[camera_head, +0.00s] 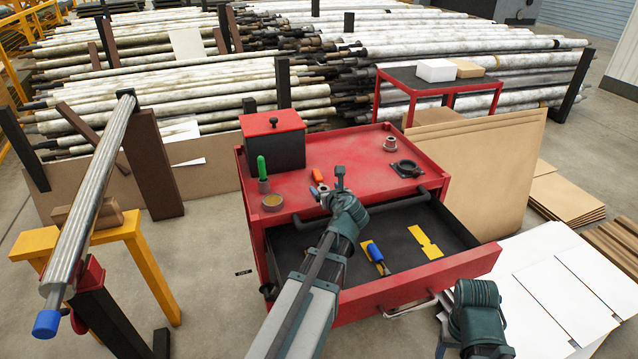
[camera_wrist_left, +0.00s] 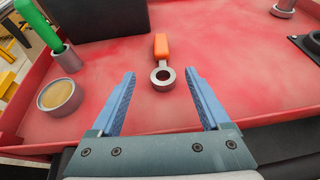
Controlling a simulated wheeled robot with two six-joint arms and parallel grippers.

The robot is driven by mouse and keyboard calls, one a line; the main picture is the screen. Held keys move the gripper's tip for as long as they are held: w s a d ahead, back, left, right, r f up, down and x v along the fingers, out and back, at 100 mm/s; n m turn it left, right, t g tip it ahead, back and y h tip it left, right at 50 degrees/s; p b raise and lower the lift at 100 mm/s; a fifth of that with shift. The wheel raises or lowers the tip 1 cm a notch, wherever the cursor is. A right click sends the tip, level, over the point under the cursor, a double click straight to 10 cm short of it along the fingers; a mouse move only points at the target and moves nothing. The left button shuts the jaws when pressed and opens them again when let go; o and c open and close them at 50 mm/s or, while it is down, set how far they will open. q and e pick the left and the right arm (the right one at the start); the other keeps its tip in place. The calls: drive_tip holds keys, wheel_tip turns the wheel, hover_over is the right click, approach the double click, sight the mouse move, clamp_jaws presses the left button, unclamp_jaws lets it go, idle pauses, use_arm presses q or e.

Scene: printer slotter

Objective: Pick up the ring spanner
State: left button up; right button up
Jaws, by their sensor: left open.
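The ring spanner (camera_wrist_left: 162,50) lies on the red top of the tool cart, with an orange handle pointing away and a grey metal ring towards me. Its orange handle (camera_head: 318,175) also shows in the head view, where the ring is partly hidden by my gripper. My left gripper (camera_head: 328,183) is open above the front part of the cart top. In the left wrist view its two blue fingers stand apart to the left and right of the ring, touching nothing that I can see. Of my right arm only a teal link shows at the lower right.
A green-handled tool (camera_head: 262,168) in a holder and a round tin (camera_head: 272,202) stand left on the cart. A black flange (camera_head: 406,168) and a grey collar (camera_head: 390,144) lie right. The open drawer (camera_head: 400,224) holds blue and yellow tools.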

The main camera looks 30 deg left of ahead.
sight(322, 185)
use_arm(q)
drive_tip(key=x, duration=0.2)
drive_tip(key=b+x, duration=0.1)
drive_tip(key=x, duration=0.1)
drive_tip(key=shift+w+d+f+b, duration=0.1)
drive_tip(key=shift+d+f+b, duration=0.05)
drive_tip(key=shift+f+b, duration=0.2)
drive_tip(key=shift+r, duration=0.1)
clamp_jaws()
